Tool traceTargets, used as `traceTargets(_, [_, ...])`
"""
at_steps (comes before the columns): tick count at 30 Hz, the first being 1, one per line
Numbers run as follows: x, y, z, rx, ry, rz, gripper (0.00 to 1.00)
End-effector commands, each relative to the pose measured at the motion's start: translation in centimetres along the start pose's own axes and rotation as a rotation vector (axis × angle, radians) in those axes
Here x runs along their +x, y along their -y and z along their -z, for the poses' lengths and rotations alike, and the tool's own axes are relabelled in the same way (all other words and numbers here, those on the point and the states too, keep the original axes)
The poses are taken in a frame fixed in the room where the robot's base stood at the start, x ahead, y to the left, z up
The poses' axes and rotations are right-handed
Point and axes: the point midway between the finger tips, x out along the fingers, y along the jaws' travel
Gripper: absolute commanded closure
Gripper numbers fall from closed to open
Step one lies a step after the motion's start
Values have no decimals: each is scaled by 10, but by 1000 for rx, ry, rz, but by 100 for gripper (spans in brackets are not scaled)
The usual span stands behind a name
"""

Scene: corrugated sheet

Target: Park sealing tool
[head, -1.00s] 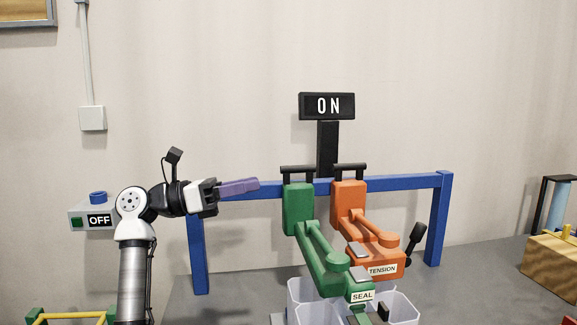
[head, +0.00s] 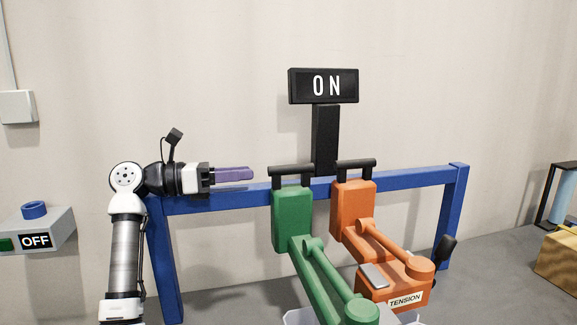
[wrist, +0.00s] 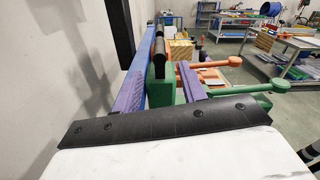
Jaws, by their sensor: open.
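The green sealing tool (head: 291,220) hangs by its black top handle (head: 291,170) at the blue rail (head: 407,180), its long lever reaching down toward me. The SEAL label is out of the head view now. My gripper (head: 251,174) is open and empty, with purple fingers, left of the green tool and near the height of its handle. In the wrist view, the green tool (wrist: 160,86) and its black handle show between and beyond my two fingers, apart from them. The orange TENSION tool (head: 353,208) hangs to the right of the green one.
A black ON sign (head: 323,86) stands on a post behind the rail. A grey box with an OFF label (head: 36,241) and a blue button is at the left. A pale bin (head: 298,317) shows partly below the tools. A wooden block (head: 557,262) is at the far right.

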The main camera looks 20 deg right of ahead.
Motion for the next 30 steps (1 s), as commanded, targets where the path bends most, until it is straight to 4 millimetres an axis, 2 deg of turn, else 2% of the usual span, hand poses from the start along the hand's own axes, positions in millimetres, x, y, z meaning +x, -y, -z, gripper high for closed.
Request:
traceTargets(3, [28,1,-2,-1,-1,5,59])
traceTargets(9, [70,1,-2,-1,0,4,59])
traceTargets(15, [99,0,-1,-2,0,2,59])
traceTargets(21, [110,0,0,-1,1,1,59])
traceTargets(29, [111,0,0,-1,1,0,59])
traceTargets(30, [111,0,0,-1,1,0,64])
